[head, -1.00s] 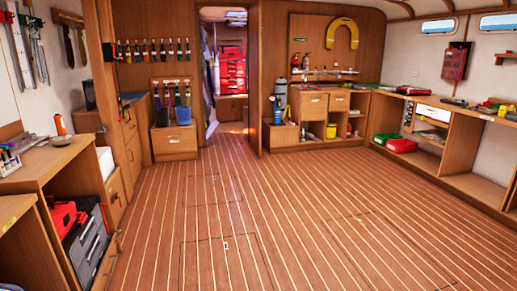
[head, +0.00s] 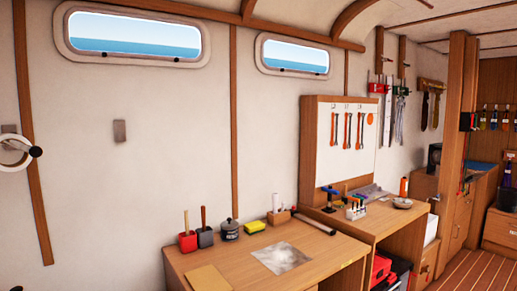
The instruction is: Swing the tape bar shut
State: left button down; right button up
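I cannot make out a tape bar for certain. A pale ring with a black knob (head: 18,152) is on the wall at the left edge of the head view, partly cut off by the frame. I cannot tell whether it belongs to the tape bar. A small grey plate (head: 120,131) is on the wall to its right. Neither of my grippers shows in the head view.
A wooden bench (head: 225,262) stands along the wall with cups of tools, a yellow sponge (head: 254,226) and a grey sheet (head: 280,258). A tool board (head: 345,138) stands farther right. Wooden floor (head: 478,272) shows at lower right.

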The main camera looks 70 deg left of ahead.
aim_at(34, 151)
jog(key=u, duration=3.45)
